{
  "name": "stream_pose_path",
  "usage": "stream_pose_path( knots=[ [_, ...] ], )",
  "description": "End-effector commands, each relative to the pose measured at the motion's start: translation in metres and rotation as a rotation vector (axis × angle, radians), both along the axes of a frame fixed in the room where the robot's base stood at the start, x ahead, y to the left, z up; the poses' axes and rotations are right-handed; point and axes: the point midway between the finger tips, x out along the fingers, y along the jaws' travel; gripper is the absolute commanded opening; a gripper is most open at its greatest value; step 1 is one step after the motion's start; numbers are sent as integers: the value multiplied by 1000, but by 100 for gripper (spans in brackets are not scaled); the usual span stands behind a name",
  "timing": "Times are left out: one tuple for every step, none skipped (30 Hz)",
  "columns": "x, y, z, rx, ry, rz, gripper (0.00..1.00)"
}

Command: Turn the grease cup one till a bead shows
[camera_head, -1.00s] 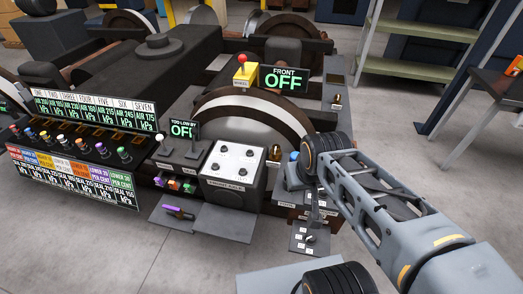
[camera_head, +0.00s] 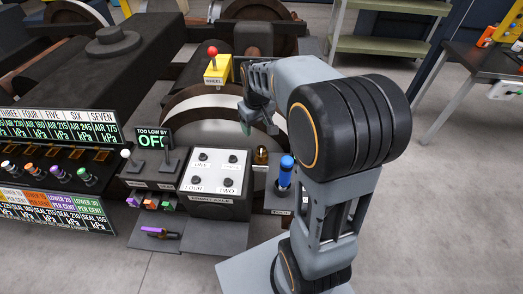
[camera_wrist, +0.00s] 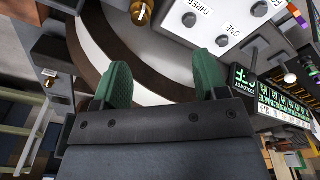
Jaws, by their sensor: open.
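A white-topped box (camera_head: 216,177) carries several dark knobs with labels. The knob marked ONE (camera_head: 203,157) is at its back left in the head view; in the wrist view the knob ONE (camera_wrist: 222,40) lies just beyond the right fingertip. I cannot tell whether this knob is the grease cup, and no bead shows. A small brass cup (camera_head: 261,156) stands right of the box; its label is unreadable. My gripper (camera_head: 258,127) is open and empty, above and behind the box, in front of the wheel. Its green fingers (camera_wrist: 162,64) are wide apart in the wrist view.
A blue-handled device (camera_head: 286,170) stands right of the box, close to my arm. A yellow box with a red-knobbed lever (camera_head: 217,67) is behind. The OFF display (camera_head: 153,140) and a row of coloured knobs are left. Brass fittings (camera_wrist: 53,49) show at the wrist view's left.

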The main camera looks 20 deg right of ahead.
Motion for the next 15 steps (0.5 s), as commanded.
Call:
stream_pose_path(
  knots=[
    [16, -9, -17, 1, 26, 13, 67],
    [23, -14, -23, 1, 37, 23, 67],
    [32, -20, -31, 1, 50, 34, 67],
    [38, -24, -37, 2, 60, 44, 67],
    [43, -28, -43, 2, 69, 51, 67],
    [49, -33, -50, 4, 79, 60, 67],
    [53, -36, -55, 5, 85, 65, 67],
    [57, -39, -59, 5, 91, 72, 67],
    [61, -42, -65, 6, 97, 78, 67],
    [63, -44, -67, 7, 101, 81, 67],
    [65, -45, -71, 7, 105, 85, 67],
    [67, -47, -75, 8, 108, 89, 67],
    [68, -48, -78, 9, 110, 90, 67],
    [69, -49, -81, 9, 113, 91, 67],
    [69, -50, -86, 10, 115, 92, 67]
  ],
)
